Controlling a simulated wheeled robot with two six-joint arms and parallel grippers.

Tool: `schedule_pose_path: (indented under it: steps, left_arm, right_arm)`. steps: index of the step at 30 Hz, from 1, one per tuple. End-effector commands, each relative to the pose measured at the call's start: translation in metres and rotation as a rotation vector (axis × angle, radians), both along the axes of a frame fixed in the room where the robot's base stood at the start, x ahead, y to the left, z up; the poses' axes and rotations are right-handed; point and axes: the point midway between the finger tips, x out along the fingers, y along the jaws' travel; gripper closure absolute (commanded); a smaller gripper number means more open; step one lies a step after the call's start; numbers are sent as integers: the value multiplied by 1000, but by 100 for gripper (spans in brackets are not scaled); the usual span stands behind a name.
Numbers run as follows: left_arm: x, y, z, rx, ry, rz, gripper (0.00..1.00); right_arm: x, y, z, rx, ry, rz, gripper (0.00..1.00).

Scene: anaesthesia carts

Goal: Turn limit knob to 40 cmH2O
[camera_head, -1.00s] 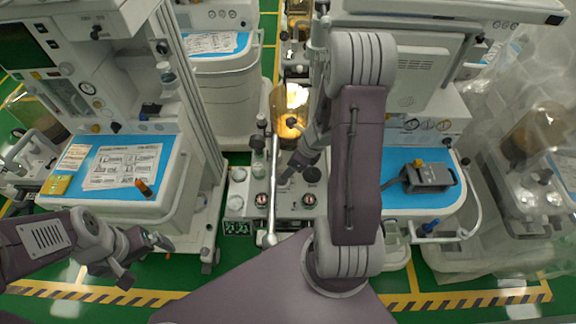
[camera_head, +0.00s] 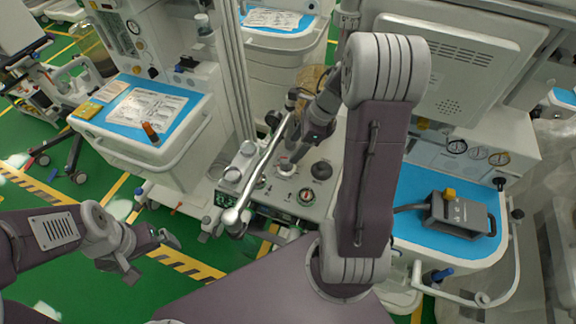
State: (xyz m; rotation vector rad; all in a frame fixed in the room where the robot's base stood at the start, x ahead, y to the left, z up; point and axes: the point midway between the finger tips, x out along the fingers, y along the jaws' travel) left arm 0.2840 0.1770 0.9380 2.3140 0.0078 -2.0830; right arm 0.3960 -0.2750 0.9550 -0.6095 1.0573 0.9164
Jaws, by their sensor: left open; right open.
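A grey anaesthesia control panel (camera_head: 270,207) with gauges and knobs lies in the middle of the view. A small pale knob with a reddish base (camera_head: 285,167) stands on the panel beside a larger black knob (camera_head: 321,170). I cannot tell for certain which is the limit knob, and the scale marks are too small to read. My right gripper (camera_head: 297,152) is open just above the pale knob; whether it touches it I cannot tell. My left gripper (camera_head: 152,262) is open and empty over the floor at lower left.
A silver tube (camera_head: 258,172) slants across the panel close to my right gripper. A cart with a blue top (camera_head: 178,103) stands left, with papers and an orange-brown bottle. A blue worktop (camera_head: 421,247) with a grey device (camera_head: 460,213) is at right.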

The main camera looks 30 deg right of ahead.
Motion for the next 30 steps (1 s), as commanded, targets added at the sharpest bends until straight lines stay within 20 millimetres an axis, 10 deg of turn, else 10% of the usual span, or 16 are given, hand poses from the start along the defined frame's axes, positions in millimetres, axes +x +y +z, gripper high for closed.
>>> schedule_pose_path:
  steps: [27,30]
  left_arm:
    - [0,0,-13,0,0,0,0]
    - [0,0,-13,0,-1,0,0]
  right_arm:
    - [14,24,-69,-4,3,4,37]
    - [14,24,-69,-4,3,4,59]
